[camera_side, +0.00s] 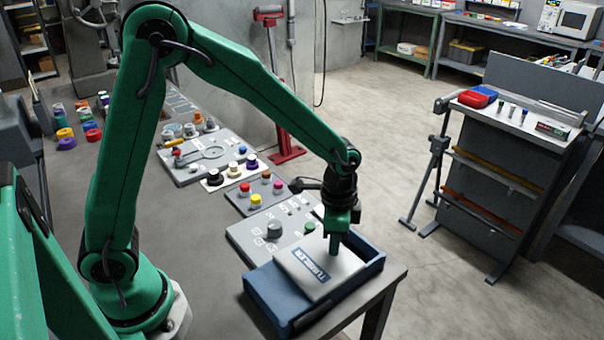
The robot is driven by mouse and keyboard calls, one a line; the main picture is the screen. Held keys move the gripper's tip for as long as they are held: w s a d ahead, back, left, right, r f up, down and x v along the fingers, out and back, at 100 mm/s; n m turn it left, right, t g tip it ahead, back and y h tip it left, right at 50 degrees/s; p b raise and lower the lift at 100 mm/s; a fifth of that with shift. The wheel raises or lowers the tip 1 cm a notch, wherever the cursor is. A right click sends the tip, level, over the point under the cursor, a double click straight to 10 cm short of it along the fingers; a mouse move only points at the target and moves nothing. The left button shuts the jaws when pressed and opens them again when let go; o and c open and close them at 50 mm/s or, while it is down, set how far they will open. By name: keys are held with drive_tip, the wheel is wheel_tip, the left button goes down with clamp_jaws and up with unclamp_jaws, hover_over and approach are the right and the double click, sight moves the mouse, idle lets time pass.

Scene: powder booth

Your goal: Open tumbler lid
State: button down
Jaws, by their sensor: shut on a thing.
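The tumbler lid (303,277) is a pale grey panel with a dark blue label, on the blue box (357,287) at the front right of the bench. The lid covers much of the box's top, and part of the inside shows along the right and front. I cannot tell if the lid is tilted or lifted. The exact point of grip is hidden by the fingers.
A grey control panel (250,241) with a dark knob (274,229) and a green button adjoins the box. Panels with coloured knobs (233,169) and loose coloured caps (92,133) lie farther back. The box stands near the bench's right edge. The bench's near middle (200,240) is clear.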

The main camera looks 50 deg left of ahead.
sight(313, 263)
drive_tip(key=s, duration=0.6)
drive_tip(key=shift+r, duration=0.1)
drive_tip(key=c, duration=1.3)
unclamp_jaws()
drive_tip(key=shift+r, duration=0.1)
wheel_tip(313, 263, up, 8)
drive_tip(key=shift+f, duration=0.2)
